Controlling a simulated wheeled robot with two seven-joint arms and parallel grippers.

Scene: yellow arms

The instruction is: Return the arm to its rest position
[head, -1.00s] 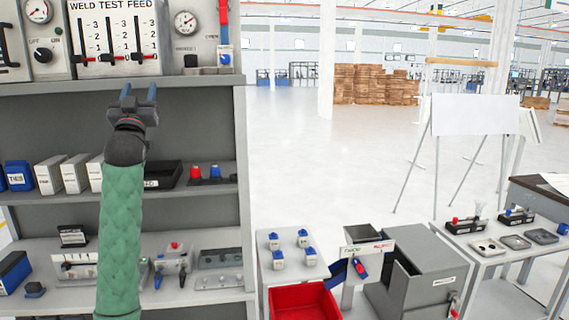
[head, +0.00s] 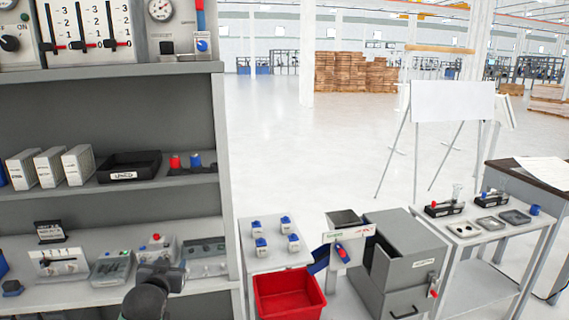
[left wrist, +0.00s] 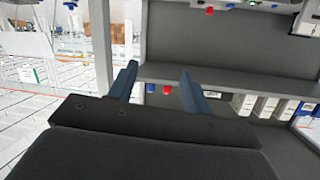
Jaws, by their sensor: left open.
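My left gripper (head: 162,268) shows at the bottom of the head view, low in front of the shelf unit's lower shelf. Only its dark wrist and jaw body show clearly there. In the left wrist view its two blue-grey fingers (left wrist: 156,82) stand apart with nothing between them, so it is open and empty. The wrist view appears upside down and shows the shelf beyond the fingers. My right gripper is not in view.
The grey shelf unit (head: 218,150) stands at the left, holding control panels, white boxes and a black tray (head: 128,168). A red bin (head: 288,296), a grey cabinet (head: 405,258) and a side table (head: 490,236) stand to the right. Open floor (head: 300,150) lies behind.

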